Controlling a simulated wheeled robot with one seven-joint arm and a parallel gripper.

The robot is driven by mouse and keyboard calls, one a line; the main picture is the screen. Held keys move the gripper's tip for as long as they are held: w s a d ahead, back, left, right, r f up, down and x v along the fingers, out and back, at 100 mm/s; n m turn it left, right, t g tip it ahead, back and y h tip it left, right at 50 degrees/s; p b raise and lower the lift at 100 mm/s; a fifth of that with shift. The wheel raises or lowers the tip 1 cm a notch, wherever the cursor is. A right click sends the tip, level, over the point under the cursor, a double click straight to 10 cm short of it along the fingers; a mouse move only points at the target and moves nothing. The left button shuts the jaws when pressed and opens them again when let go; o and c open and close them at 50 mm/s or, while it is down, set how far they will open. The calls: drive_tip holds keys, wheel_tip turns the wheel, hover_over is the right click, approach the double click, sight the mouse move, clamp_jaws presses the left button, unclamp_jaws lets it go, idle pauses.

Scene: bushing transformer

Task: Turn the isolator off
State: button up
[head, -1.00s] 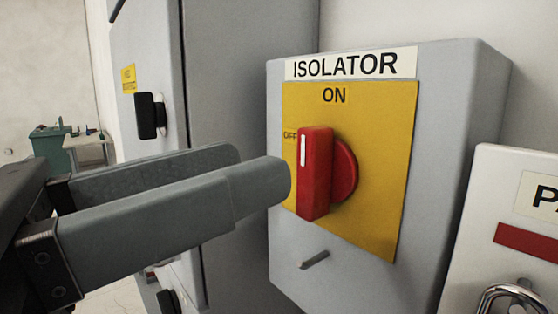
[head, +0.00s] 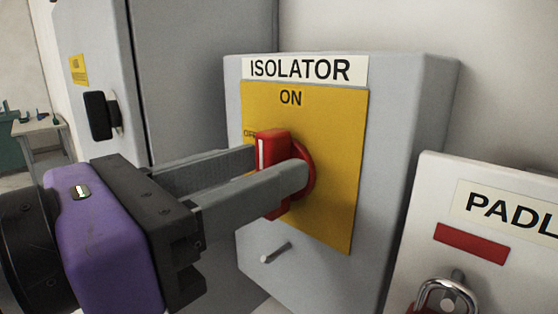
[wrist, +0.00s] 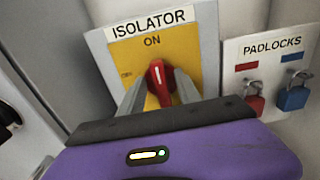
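The isolator (head: 345,225) is a grey box with a yellow plate (head: 320,215) marked ON at the top and OFF at the left. Its red rotary handle (head: 274,146) stands upright, white mark toward ON; it also shows in the wrist view (wrist: 159,80). My gripper (head: 278,168) reaches in from the left in the head view, its grey fingers on either side of the handle. In the wrist view, my gripper (wrist: 160,92) looks open around the handle.
A small metal peg (head: 275,253) sticks out below the yellow plate. A white padlocks board (head: 410,240) at the right holds a red padlock (wrist: 254,100) and a blue padlock (wrist: 293,95). A grey cabinet (head: 200,70) stands at the left.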

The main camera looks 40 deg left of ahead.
clamp_jaws()
drive_tip(key=shift+f+b, duration=0.1)
drive_tip(key=shift+b, duration=0.25)
drive_tip(key=shift+a+f+n+b, duration=0.15)
drive_tip(key=shift+n+b, duration=1.35)
drive_tip(key=shift+n, duration=1.45)
drive_tip(key=shift+a+f+n+b, duration=0.1)
drive_tip(key=shift+a+n+b, duration=0.1)
drive_tip(key=shift+n+b, duration=2)
drive_tip(key=shift+a+f+n+b, duration=0.15)
drive_tip(key=shift+n+b, duration=0.65)
drive_tip(key=shift+n, duration=3.15)
